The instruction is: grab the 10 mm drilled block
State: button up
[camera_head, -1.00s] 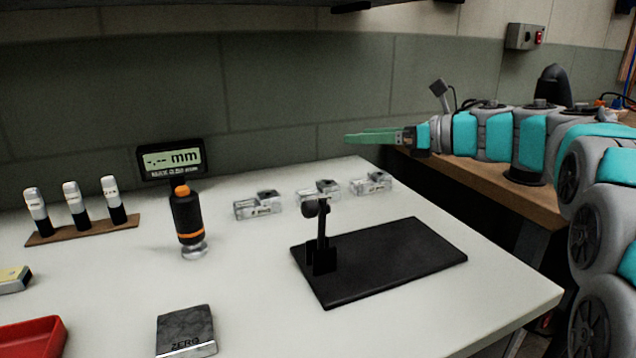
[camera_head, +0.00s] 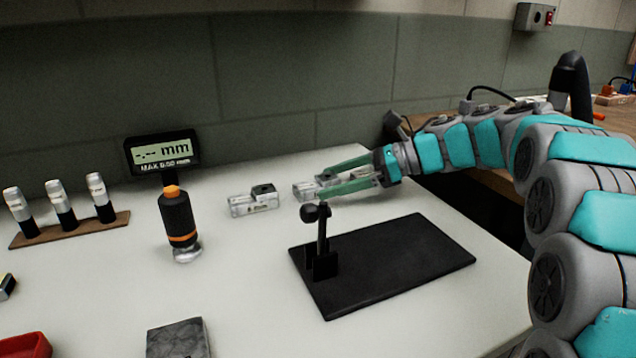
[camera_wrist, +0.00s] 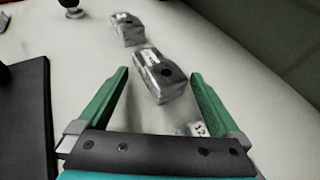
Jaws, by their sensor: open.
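Three grey drilled blocks stand in a row on the white table. In the wrist view, the nearest block (camera_wrist: 190,129) is marked 12 and is partly hidden by my gripper. The middle block (camera_wrist: 162,80) has a dark hole on top, and its label is too blurred to read surely; it may be the 10 mm one. It also shows in the head view (camera_head: 303,190). The far block (camera_wrist: 128,30) shows in the head view at left (camera_head: 253,201). My gripper (camera_head: 319,187) is open and empty, its green fingers (camera_wrist: 159,73) pointing toward the middle block, one on each side in the wrist view.
A black plate (camera_head: 400,262) with a small upright stand (camera_head: 322,250) lies in front of the blocks. A black and orange probe (camera_head: 178,222) and a display (camera_head: 162,151) stand left. Several capped cylinders (camera_head: 60,205) sit on a brown strip. The wall is close behind.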

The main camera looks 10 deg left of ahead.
jog(key=shift+x, duration=0.8)
grip_shut()
dwell(0.5)
